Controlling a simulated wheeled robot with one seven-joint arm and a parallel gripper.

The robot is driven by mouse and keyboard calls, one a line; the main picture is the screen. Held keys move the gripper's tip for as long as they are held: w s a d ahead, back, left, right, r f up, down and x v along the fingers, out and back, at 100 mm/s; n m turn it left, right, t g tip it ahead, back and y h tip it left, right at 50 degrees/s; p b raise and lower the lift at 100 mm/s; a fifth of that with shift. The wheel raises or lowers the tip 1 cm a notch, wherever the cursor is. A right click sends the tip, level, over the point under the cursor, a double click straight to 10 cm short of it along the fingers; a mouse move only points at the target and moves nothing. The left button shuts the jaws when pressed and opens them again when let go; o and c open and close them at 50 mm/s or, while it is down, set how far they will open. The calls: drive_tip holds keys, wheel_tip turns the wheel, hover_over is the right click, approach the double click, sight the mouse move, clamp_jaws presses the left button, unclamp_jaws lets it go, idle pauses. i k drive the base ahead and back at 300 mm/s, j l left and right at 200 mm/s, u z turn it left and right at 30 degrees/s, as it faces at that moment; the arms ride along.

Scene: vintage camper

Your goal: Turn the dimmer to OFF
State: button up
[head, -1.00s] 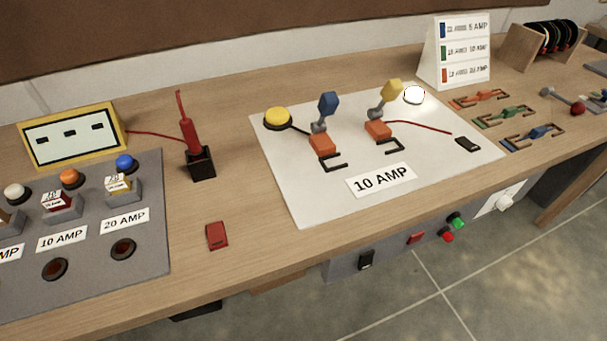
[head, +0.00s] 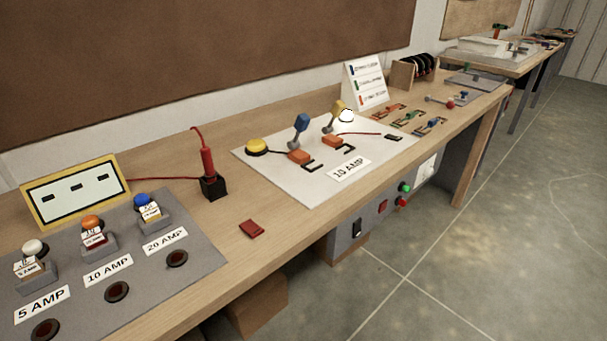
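A small white plate (head: 427,167) is on the front face of the workbench, right of the green and red buttons. It looks like the dimmer, seen at a steep angle. Its knob and any markings are too small to read. A white bulb (head: 346,115) glows on the pale board on top of the bench. My gripper is not in view.
The wooden workbench (head: 275,243) runs from lower left to upper right. A black switch (head: 357,228), a red switch (head: 382,206), a green button (head: 405,188) and a red button (head: 401,202) are on its front. Open grey floor (head: 490,220) lies to the right.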

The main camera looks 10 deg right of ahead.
sight(427, 173)
drive_tip(key=i+l+u, duration=0.1)
drive_tip(key=l, duration=0.65)
drive_tip(key=i+l+u, duration=0.1)
drive_tip(key=l, duration=0.65)
drive_tip(key=i+l+u, duration=0.1)
drive_tip(key=i+l, duration=0.15)
drive_tip(key=l, duration=0.55)
drive_tip(key=l+u, duration=0.1)
drive_tip(key=l, duration=0.65)
drive_tip(key=i, duration=0.05)
